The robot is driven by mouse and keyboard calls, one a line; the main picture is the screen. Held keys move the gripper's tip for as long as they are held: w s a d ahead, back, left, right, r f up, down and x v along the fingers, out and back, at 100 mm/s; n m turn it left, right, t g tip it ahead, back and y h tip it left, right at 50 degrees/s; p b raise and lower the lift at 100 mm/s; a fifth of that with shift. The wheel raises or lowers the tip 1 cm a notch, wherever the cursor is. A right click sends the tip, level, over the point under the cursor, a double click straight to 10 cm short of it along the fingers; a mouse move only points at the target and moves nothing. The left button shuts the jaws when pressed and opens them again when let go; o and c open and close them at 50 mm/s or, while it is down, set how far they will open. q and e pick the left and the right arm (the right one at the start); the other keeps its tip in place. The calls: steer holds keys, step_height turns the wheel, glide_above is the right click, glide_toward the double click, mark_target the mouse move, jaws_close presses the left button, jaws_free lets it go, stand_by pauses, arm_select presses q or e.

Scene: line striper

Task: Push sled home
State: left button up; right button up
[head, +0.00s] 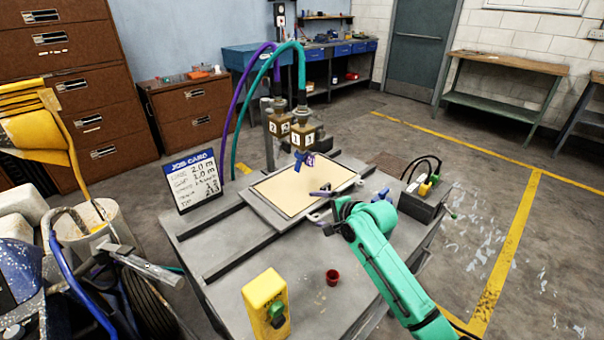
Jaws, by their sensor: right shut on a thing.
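The sled (262,215) is a flat grey plate carrying a tan card (300,188), seen on the workbench in the head view. Its plate lies across rails on the bench top. My teal right arm comes in from the lower right. My right gripper (322,207) is at the sled's near right edge and is shut on it; the exact grip point is small and partly hidden by the gripper. A small blue and purple piece (303,161) stands at the card's far part. My left gripper is not in view.
Two numbered brass-coloured blocks (290,130) with purple and teal hoses stand behind the sled. A job card (194,180) stands at the bench's left. A grey box (424,203) stands right.

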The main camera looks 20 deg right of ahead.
steer(key=shift+w+d+r, duration=0.1)
steer(key=shift+r, duration=0.45)
steer(key=shift+c, duration=0.4)
steer(key=shift+r, duration=0.2)
steer(key=shift+c, duration=1.1)
steer(key=shift+s+a+r, duration=0.1)
steer(key=shift+s+a, duration=0.15)
steer(key=shift+s, duration=0.05)
steer(key=shift+s+r+p, duration=0.25)
steer(key=shift+s+p, duration=0.05)
steer(key=shift+p, duration=0.05)
steer(key=shift+c, duration=0.3)
steer(key=shift+s+d+r+p, duration=0.15)
steer(key=shift+s+r+p, duration=0.05)
steer(key=shift+s+p, duration=0.65)
steer(key=shift+c, duration=0.5)
steer(key=s+d+r+p, duration=0.1)
steer(key=s+d+p, duration=0.1)
steer(key=s+p, duration=0.3)
steer(key=s+d+r+p, duration=0.1)
steer(key=s+d+p, duration=0.1)
steer(key=s+p, duration=0.3)
steer(key=shift+s+d, duration=0.35)
steer(key=shift+s, duration=1.55)
